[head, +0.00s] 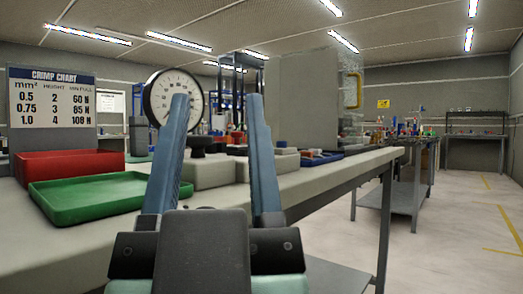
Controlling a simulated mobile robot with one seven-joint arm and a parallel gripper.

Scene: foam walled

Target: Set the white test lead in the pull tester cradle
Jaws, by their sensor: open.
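My gripper (216,98) is open and empty, its two blue fingers pointing up and forward in front of the bench. A round white dial gauge (159,99) with a black rim stands on the bench behind the left finger, which covers part of it. A pale grey block-like body (215,172) with a dark knob shows between the fingers; it may belong to the pull tester. I cannot make out the cradle or the white test lead. Parts of the bench are hidden behind my fingers.
A green tray (100,205) and a red bin (70,166) stand on the bench (335,172) at left, before a crimp chart (52,100). Small parts and dark trays (322,158) lie right of my gripper. Floor (450,235) at right is clear.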

